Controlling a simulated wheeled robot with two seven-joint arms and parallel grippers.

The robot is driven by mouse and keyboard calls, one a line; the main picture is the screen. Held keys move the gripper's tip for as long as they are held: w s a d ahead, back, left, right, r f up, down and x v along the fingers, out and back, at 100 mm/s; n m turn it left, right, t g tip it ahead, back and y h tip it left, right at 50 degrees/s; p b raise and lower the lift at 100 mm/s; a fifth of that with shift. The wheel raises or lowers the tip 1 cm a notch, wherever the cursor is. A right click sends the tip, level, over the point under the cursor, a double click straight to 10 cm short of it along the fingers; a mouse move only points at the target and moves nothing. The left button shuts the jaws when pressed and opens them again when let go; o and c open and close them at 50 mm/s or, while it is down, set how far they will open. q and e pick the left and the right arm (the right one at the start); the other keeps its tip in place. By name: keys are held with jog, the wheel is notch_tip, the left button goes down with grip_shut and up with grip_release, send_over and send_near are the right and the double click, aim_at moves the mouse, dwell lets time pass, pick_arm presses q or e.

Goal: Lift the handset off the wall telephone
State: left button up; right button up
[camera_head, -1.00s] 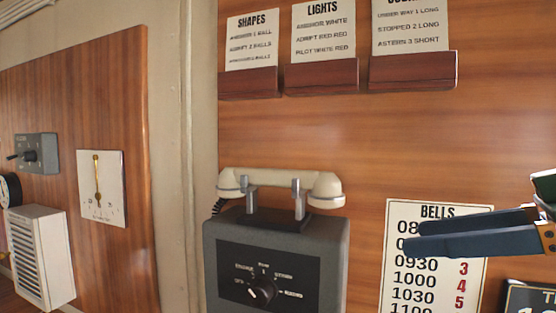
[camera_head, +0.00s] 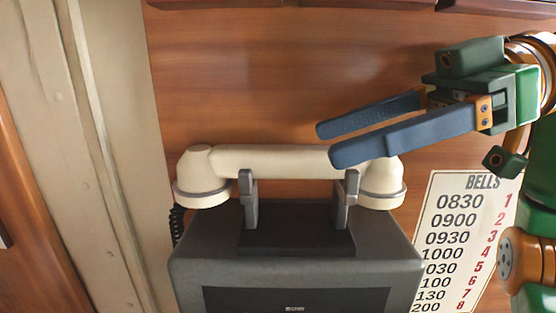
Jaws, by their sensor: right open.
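The cream handset (camera_head: 275,162) of the wall telephone lies across two grey cradle prongs on top of the dark grey telephone box (camera_head: 230,260). A black coiled cord hangs at its left end. My right gripper (camera_head: 325,143) comes in from the right with its two blue fingers apart. Its fingertips are at the right part of the handset; the lower finger overlaps the handset in the picture and hides a little of it. I cannot tell whether it touches. The gripper holds nothing. My left gripper is not in view.
A white bells chart (camera_head: 460,235) is on the wooden wall to the right, partly hidden by my right arm. A pale vertical post (camera_head: 105,130) stands left of the telephone. Wooden card holders (camera_head: 370,3) are at the top edge. The wall above the handset is bare.

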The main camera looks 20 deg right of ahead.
aim_at(315, 149)
jog(key=x, duration=0.5)
jog(key=shift+s+a+f, duration=0.15)
jog(key=shift+s+a, duration=0.05)
jog(key=shift+a, duration=0.05)
jog(key=shift+w+a, duration=0.1)
jog(key=shift+w, duration=0.1)
jog(key=shift+s+d, duration=0.2)
jog(key=shift+d, duration=0.05)
jog(key=c, duration=1.1)
grip_shut()
jog(key=shift+a, duration=0.1)
